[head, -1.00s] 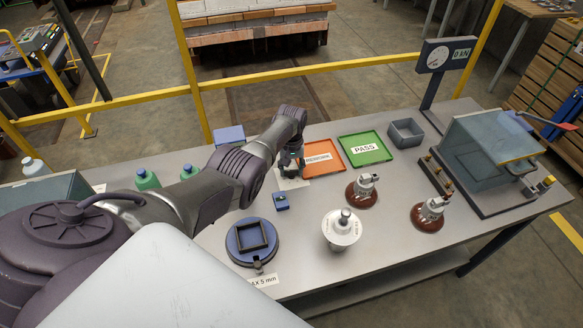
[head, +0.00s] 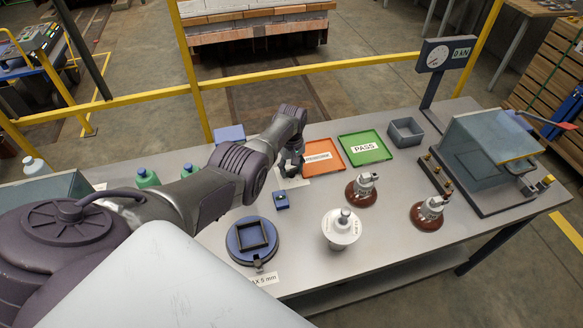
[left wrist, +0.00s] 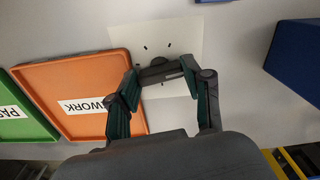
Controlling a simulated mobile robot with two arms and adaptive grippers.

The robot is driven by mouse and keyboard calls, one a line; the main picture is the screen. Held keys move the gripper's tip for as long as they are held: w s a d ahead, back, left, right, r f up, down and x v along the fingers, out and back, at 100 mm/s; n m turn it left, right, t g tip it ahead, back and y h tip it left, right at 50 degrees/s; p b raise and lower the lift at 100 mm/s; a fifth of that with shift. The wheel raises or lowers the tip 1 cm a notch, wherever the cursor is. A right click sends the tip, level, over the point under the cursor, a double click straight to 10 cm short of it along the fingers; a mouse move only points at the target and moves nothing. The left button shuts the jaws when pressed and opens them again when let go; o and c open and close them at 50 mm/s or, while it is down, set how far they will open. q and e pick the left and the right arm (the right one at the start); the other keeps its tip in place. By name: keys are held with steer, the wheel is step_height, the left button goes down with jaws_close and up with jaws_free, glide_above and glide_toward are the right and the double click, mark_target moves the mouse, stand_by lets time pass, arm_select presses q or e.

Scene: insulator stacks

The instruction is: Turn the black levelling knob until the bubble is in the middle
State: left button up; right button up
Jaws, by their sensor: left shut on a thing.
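My left gripper (head: 290,170) points down at the white card with dark tick marks (left wrist: 185,35), just left of the orange tray. In the left wrist view its two fingers (left wrist: 158,77) close around the black knob (left wrist: 157,62) on that card. The fingers cover much of the knob. A small blue block with a green spot on top (head: 281,200), perhaps the bubble level, sits in front of the gripper; the bubble is too small to read. My right gripper is not in view.
An orange REWORK tray (head: 337,163) and a green PASS tray (head: 381,156) lie to the right. White insulator (head: 341,228), two brown-based insulators and a round blue base (head: 235,252) stand nearer. A blue box (head: 229,134) is behind the arm.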

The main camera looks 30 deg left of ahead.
mark_target(292, 170)
arm_select(q)
steer(key=o, duration=1.2)
steer(key=shift+c, duration=0.2)
steer(key=shift+w+r, duration=0.1)
steer(key=shift+r, duration=0.4)
step_height(292, 170, up, 11)
